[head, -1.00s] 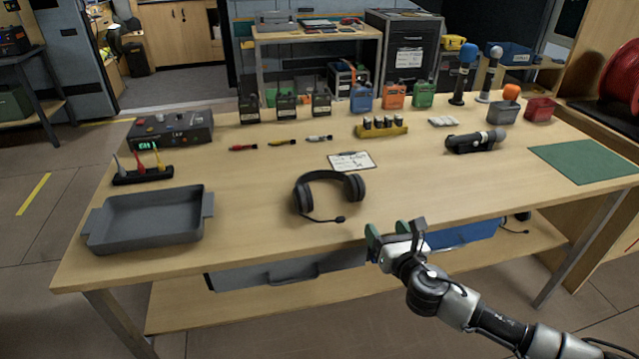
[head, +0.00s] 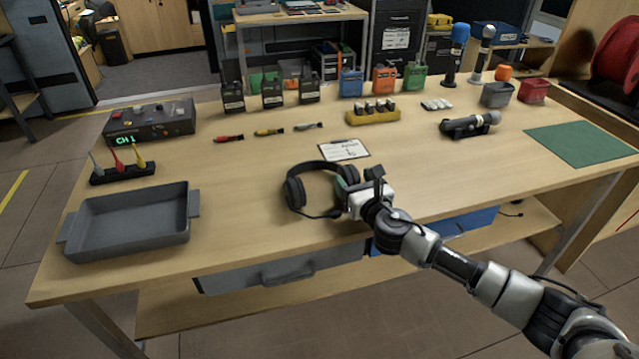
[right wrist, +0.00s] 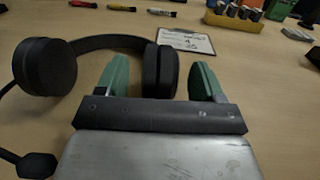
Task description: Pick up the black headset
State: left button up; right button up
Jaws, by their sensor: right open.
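The black headset (head: 295,190) lies on the wooden table, its headband toward the back and its microphone boom toward the front. My right gripper (head: 355,185) is at its right ear cup. In the right wrist view the open green fingers (right wrist: 157,80) stand on either side of the right ear cup (right wrist: 160,71), with a gap at the right finger. The left ear cup (right wrist: 45,66) shows to the left, clear of the fingers. My left gripper is not in view.
A clipboard (head: 344,150) lies just behind the headset. A grey tray (head: 130,250) stands at the table's left. Several radios (head: 272,94) line the back.

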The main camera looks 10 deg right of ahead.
jog(key=shift+w+a+f, duration=0.1)
jog(key=shift+w, duration=0.7)
jog(key=shift+w+a+f, duration=0.1)
jog(key=shift+w, duration=0.65)
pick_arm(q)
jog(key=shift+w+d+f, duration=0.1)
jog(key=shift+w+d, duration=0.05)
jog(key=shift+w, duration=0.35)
pick_arm(e)
jog(key=shift+r, duration=0.1)
jog(key=shift+c, duration=0.5)
jog(key=c, duration=0.9)
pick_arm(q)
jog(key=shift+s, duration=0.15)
pick_arm(e)
jog(key=shift+c, duration=0.6)
